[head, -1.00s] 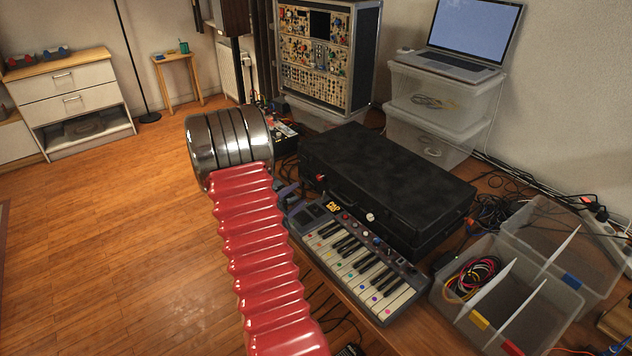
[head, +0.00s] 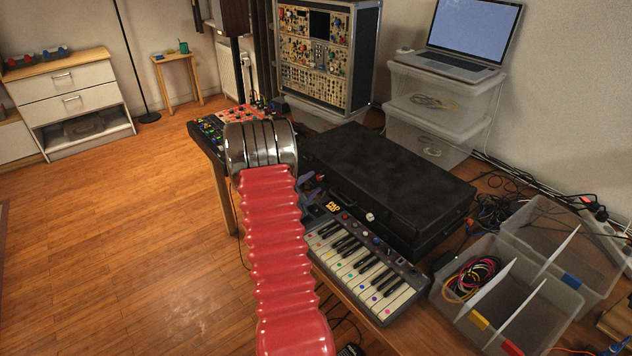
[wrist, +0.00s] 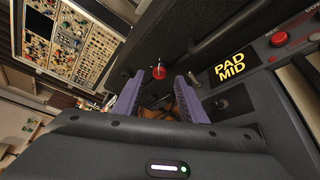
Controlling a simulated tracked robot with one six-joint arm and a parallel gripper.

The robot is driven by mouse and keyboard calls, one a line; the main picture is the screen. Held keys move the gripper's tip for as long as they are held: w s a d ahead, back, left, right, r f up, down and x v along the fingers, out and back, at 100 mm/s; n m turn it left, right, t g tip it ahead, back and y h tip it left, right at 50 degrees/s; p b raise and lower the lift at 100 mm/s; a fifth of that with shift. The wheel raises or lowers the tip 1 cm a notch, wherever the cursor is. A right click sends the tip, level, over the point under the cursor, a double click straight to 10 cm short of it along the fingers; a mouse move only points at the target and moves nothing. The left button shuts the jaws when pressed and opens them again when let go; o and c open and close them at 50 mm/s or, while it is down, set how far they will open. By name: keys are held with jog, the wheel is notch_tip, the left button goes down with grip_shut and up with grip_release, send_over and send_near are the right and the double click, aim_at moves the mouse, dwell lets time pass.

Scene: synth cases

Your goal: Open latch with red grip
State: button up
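The black case (head: 385,180) lies shut on the table behind the small keyboard. On its front face are a latch with a red grip (head: 320,177), near the left end, and a pale round-gripped latch (head: 370,217). In the wrist view the red grip (wrist: 159,72) shows ahead, with a thin metal pin above it. My gripper (wrist: 160,84) has its two purple fingers spread, one on each side of the red grip's line of sight. Nothing is between them. In the head view my gripper (head: 312,188) is partly hidden behind my arm, close to the case's left front.
The keyboard (head: 365,268) with a "PAD MID" display stands just in front of the case. A mixer (head: 212,130) is behind my arm at left. A divided clear box (head: 455,310) with cables is at right. A synth rack (head: 328,60) stands behind.

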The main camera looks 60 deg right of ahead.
aim_at(319, 178)
jog(key=shift+x, duration=1.75)
jog(key=shift+c, duration=0.5)
jog(key=shift+s, duration=0.1)
grip_shut()
